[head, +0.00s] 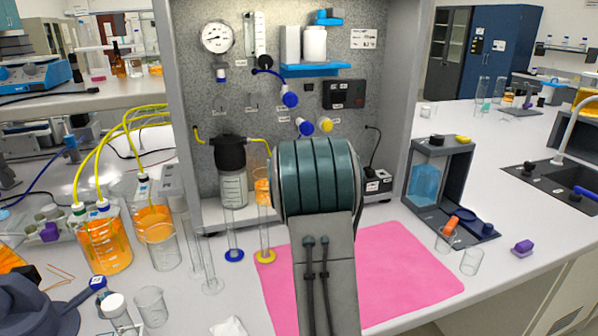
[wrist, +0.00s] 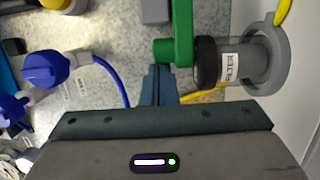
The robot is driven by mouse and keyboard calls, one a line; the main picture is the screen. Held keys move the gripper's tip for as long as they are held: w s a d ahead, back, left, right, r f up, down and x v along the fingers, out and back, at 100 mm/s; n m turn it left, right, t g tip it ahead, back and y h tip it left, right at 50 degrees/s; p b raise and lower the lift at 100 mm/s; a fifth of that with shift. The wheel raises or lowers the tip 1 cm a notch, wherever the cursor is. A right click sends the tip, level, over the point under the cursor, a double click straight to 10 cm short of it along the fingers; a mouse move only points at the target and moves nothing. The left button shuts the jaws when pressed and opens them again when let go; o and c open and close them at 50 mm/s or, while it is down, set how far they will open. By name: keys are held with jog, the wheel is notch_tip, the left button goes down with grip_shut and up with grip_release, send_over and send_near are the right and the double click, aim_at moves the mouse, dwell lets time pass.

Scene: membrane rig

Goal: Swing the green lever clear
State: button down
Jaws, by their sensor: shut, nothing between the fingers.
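The green lever (wrist: 182,38) shows at the top middle of the wrist view, with a short round stub at its lower left. It stands against the black collar of a clear cylinder labelled FILTER (wrist: 245,62). My gripper (wrist: 157,72) is shut and empty, its fingertips just below the lever's stub. I cannot tell whether they touch it. In the head view my own arm hides the lever, the filter and my gripper.
Blue valve knobs (wrist: 45,67) with a blue tube lie left of my fingers, and yellow tubing (wrist: 203,93) runs beside them. In the head view, a black-capped bottle (head: 231,170) and tall cylinders stand left of my arm. A pink mat (head: 400,265) lies below, mostly bare.

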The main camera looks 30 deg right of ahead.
jog(key=shift+s+n+t+y+b, duration=0.3)
jog(key=shift+y+b, duration=0.1)
jog(key=shift+b, duration=0.25)
